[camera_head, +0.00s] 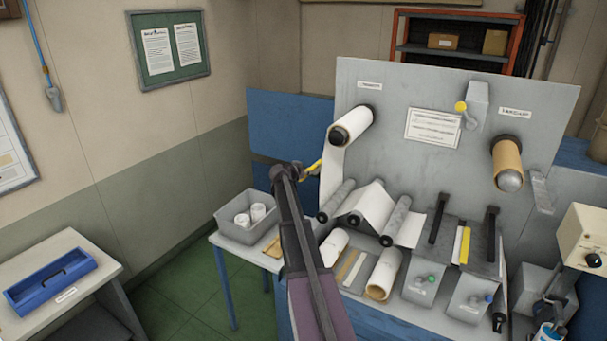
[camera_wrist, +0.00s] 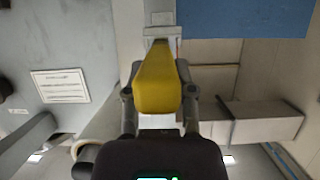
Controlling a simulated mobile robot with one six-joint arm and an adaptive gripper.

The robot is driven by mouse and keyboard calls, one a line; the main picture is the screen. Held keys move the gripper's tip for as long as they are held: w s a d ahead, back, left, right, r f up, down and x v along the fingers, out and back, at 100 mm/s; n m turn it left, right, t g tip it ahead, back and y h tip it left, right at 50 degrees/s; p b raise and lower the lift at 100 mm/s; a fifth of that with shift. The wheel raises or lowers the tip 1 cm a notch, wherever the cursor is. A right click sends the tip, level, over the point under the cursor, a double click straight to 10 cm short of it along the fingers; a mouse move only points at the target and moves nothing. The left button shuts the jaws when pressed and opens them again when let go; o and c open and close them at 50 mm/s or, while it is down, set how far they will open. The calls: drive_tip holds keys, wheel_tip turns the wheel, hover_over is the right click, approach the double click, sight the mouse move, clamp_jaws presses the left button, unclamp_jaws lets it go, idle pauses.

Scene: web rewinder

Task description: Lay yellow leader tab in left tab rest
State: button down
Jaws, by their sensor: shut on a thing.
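The yellow leader tab (camera_wrist: 158,80) lies between the fingers of my gripper (camera_wrist: 158,98) in the wrist view, and the fingers are shut on it. I cannot pick out the left tab rest with certainty.
Grey rollers (camera_head: 336,199) with white web stand below the panel (camera_head: 400,85). A brown roll (camera_head: 506,160) hangs at the right, and a yellow strip (camera_head: 462,244) lies between two dark bars. A grey bin (camera_head: 240,232) with white cups stands at the left.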

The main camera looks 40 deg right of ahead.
drive_tip(key=shift+f, duration=0.15)
drive_tip(key=shift+c, duration=1.9)
unclamp_jaws()
drive_tip(key=s+a+f+n+g+y+b, duration=0.15)
drive_tip(key=s+a+f+b, duration=0.25)
drive_tip(key=a+f, duration=0.45)
drive_tip(key=s+a+f+n+y+b, duration=0.25)
drive_tip(key=s+a+f+b, duration=0.2)
drive_tip(key=a, duration=0.65)
drive_tip(key=s+a+f+n+y+b, duration=0.2)
drive_tip(key=s+a+f+b, duration=0.15)
drive_tip(key=a+f, duration=0.5)
drive_tip(key=s+a+f+n+g+y+b, duration=0.1)
drive_tip(key=s+a+f+n+y+b, duration=0.2)
drive_tip(key=s+a, duration=0.6)
drive_tip(key=s+a+f+n+g+y+b, duration=0.2)
drive_tip(key=s+a+f, duration=0.5)
drive_tip(key=a, duration=0.8)
drive_tip(key=s+n+y+b, duration=0.1)
drive_tip(key=s+n+b, duration=0.1)
drive_tip(key=b, duration=0.1)
drive_tip(key=shift+s+a+f+n+y+b, duration=0.3)
drive_tip(key=shift+f+b, duration=0.05)
drive_tip(key=shift+b, duration=0.05)
drive_tip(key=shift+g, duration=0.25)
